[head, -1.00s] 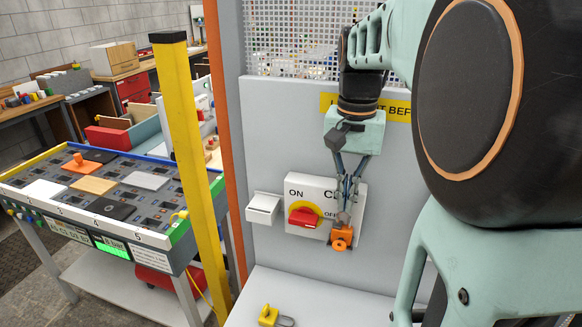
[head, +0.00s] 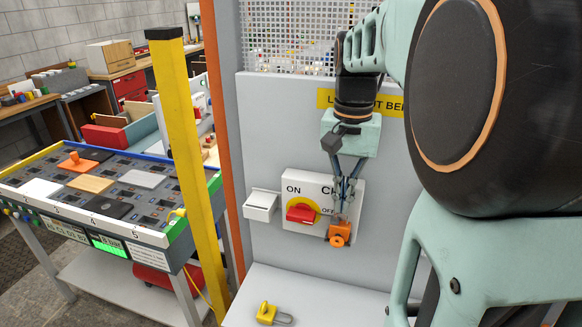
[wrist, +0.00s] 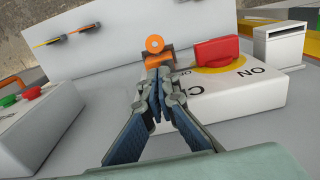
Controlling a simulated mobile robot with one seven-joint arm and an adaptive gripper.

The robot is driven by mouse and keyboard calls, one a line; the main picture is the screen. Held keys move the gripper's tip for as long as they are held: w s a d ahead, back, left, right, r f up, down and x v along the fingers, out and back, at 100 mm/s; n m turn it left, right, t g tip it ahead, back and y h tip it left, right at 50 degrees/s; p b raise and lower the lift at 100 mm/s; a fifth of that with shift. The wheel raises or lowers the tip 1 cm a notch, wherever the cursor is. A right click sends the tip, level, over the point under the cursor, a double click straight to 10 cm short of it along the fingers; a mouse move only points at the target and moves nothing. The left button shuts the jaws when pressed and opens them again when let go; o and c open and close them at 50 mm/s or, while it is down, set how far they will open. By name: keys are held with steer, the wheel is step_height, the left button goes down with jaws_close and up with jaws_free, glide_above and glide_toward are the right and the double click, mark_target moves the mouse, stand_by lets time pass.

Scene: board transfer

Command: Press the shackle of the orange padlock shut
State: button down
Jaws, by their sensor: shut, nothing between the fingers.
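The orange padlock (head: 340,232) hangs at the lower right of the white switch box (head: 296,189), near the OFF mark. In the wrist view the orange padlock (wrist: 155,52) is just beyond my fingertips. My gripper (head: 342,212) points down and is shut with nothing between its fingers. Its tips are directly above the padlock, touching or very close; I cannot tell which. In the wrist view my gripper (wrist: 157,85) covers part of the padlock, and its shackle is hidden. The red switch handle (head: 302,213) lies on its yellow disc left of the padlock.
A small white box (head: 261,205) is fixed left of the switch box. A yellow padlock (head: 267,313) lies on the grey shelf below. A yellow post (head: 180,170) and a table of tiles (head: 90,243) stand at left.

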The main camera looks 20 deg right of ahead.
step_height(320, 180, up, 13)
steer(key=shift+b, duration=0.3)
steer(key=shift+w+d+f+b, duration=0.15)
steer(key=shift+b, duration=1.35)
steer(key=f+b, duration=0.1)
steer(key=f, duration=0.5)
steer(key=f+b, duration=0.2)
steer(key=f, duration=0.4)
steer(key=shift+s+f, duration=0.2)
steer(key=shift+f, duration=0.15)
